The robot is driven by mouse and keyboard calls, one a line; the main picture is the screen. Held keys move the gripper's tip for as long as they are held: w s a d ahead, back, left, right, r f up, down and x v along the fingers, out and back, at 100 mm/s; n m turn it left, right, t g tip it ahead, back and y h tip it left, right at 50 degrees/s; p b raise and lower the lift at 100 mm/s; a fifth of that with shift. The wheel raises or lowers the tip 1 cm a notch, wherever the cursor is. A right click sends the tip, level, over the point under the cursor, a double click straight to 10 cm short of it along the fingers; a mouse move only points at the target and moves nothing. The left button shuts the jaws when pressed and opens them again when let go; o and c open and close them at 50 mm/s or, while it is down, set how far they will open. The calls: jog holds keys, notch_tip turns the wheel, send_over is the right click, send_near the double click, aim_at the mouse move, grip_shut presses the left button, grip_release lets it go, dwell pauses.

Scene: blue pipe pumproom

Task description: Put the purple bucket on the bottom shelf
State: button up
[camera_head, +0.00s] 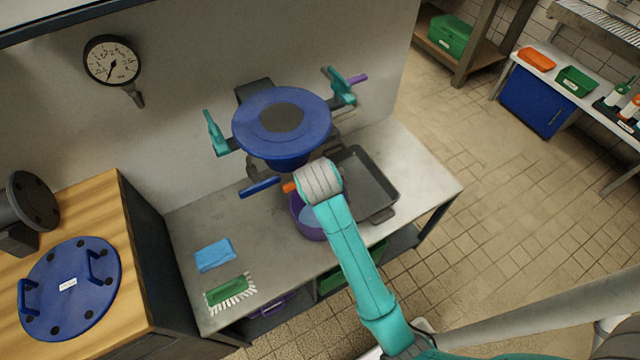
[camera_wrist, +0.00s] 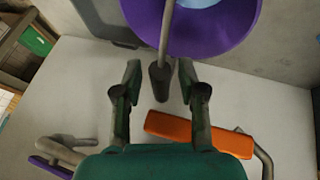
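The purple bucket (camera_head: 309,222) stands on the grey metal table, partly hidden behind my arm, with light blue inside. In the wrist view the bucket (camera_wrist: 240,32) fills the top. Its thin grey handle with a dark grip (camera_wrist: 160,82) reaches down between my fingers. My gripper (camera_wrist: 159,68) is open, one finger on each side of this handle, with gaps visible on both sides. In the head view my gripper is hidden behind my wrist. The bottom shelf (camera_head: 404,241) shows only in part under the tabletop.
An orange lever (camera_wrist: 200,134) lies close to my right finger. The blue flange (camera_head: 262,128) with teal handles is behind the bucket. A dark tray (camera_head: 372,185) is to the right; a blue cloth (camera_head: 214,254) and green brush (camera_head: 229,291) are left. A green crate (camera_head: 334,281) sits below the tabletop.

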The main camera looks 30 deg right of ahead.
jog(key=shift+r, duration=0.1)
jog(key=v, duration=1.2)
jog(key=s+f+n+t+y, duration=0.15)
jog(key=s+f+t, duration=0.35)
jog(key=s+f, duration=0.7)
jog(key=s+a+r+t+y, duration=0.1)
jog(key=s+r+t, duration=0.1)
jog(key=s, duration=0.9)
jog(key=shift+a+m, duration=0.3)
jog(key=shift+m, duration=0.05)
jog(key=shift+o, duration=0.6)
jog(key=s+r+m+t, duration=0.1)
jog(key=s+r+t, duration=0.1)
jog(key=s+r, duration=0.5)
jog(key=s, duration=0.2)
jog(key=shift+s+m+y, duration=0.3)
jog(key=shift+s+y, duration=0.05)
jog(key=shift+s, duration=0.05)
